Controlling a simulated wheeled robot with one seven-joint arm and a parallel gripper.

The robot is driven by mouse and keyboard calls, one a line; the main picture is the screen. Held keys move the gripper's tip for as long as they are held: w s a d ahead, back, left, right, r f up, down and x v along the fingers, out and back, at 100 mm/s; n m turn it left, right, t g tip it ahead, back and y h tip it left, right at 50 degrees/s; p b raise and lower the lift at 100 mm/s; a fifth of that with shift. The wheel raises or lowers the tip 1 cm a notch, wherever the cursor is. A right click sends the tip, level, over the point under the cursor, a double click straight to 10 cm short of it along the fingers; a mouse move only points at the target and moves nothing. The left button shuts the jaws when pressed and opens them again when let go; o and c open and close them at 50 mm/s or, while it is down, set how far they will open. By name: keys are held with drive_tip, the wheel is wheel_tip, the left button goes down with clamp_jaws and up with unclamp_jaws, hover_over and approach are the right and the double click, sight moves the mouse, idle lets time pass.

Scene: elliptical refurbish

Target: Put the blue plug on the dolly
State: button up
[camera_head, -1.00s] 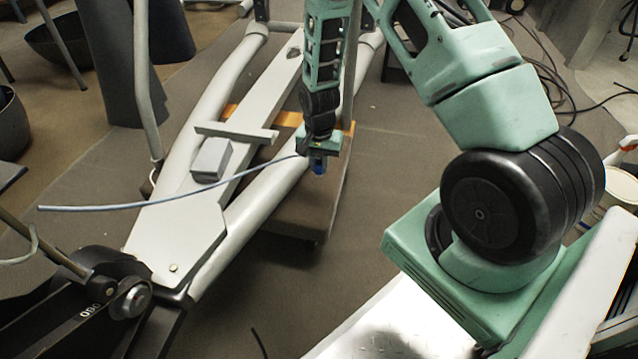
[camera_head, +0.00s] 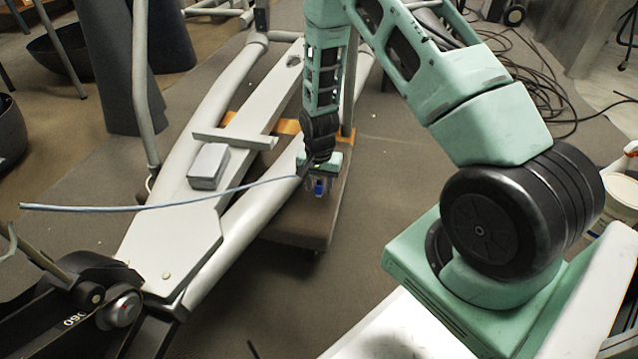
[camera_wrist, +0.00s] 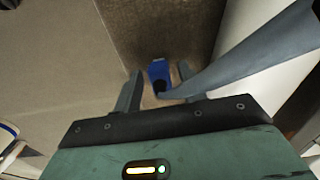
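The blue plug (camera_head: 319,187) is at my gripper (camera_head: 319,193), over the brown top of the dolly (camera_head: 305,225). In the wrist view the blue plug (camera_wrist: 159,72) lies between the two fingertips of my gripper (camera_wrist: 160,68). A gap shows on each side of it, so the fingers look open around it. The dolly's dark brown surface (camera_wrist: 165,25) is beyond the plug. I cannot tell for sure whether the plug touches it. A grey-blue cable (camera_head: 130,207) runs from the plug to the left.
A white tubular frame (camera_head: 195,230) with a grey block (camera_head: 208,166) on it lies left of the dolly and partly over it. A grey upright post (camera_head: 349,95) stands behind my gripper. Black cables (camera_head: 530,75) lie on the floor at the back right.

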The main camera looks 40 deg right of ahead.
sight(319, 179)
drive_tip(key=shift+r, duration=0.1)
wheel_tip(319, 179, up, 12)
drive_tip(key=p, duration=0.7)
drive_tip(key=s+a+r+n, duration=0.2)
drive_tip(key=a+r+n, duration=0.2)
drive_tip(key=a+r, duration=0.6)
drive_tip(key=s+a+r+n+y, duration=0.1)
drive_tip(key=s+a+r+n, duration=0.9)
drive_tip(key=s+a, duration=0.4)
drive_tip(key=s+a+r+n, duration=0.1)
drive_tip(key=s+r+n, duration=0.3)
drive_tip(key=s, duration=0.5)
drive_tip(key=shift+a+r, duration=0.2)
drive_tip(key=shift+r, duration=0.1)
